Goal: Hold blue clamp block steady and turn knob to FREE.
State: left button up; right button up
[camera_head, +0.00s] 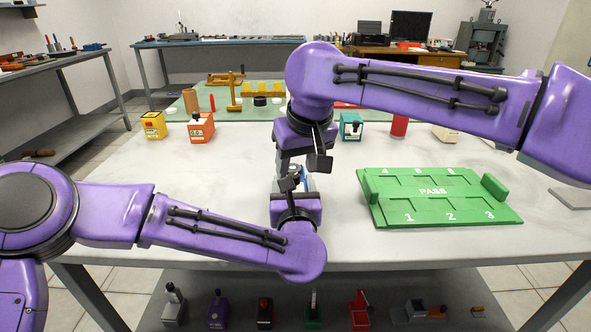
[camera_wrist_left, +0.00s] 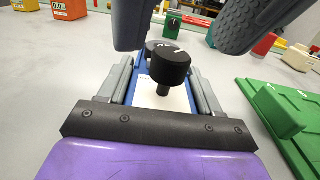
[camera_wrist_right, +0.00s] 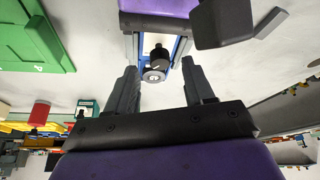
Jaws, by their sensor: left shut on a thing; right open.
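The blue clamp block (camera_wrist_left: 144,72) lies on the table between the fingers of my left gripper (camera_head: 291,186), which is shut on its sides. A black knob (camera_wrist_left: 169,66) with a white mark stands up from the block; its label wording is not readable. In the right wrist view the knob (camera_wrist_right: 159,54) and a round silver part (camera_wrist_right: 153,75) show beyond the fingers. My right gripper (camera_wrist_right: 161,78) is open, its fingers apart on either side of the block's far end and not visibly touching the knob. In the head view the grippers mostly hide the block.
A green PASS tray (camera_head: 432,191) with numbered bays lies to the right. Yellow (camera_head: 153,126), orange (camera_head: 200,128) and teal (camera_head: 351,127) blocks and a red cylinder (camera_head: 399,127) stand behind. My two arms are close together over the block.

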aim_at(294, 179)
jog(key=shift+x, duration=1.15)
grip_shut()
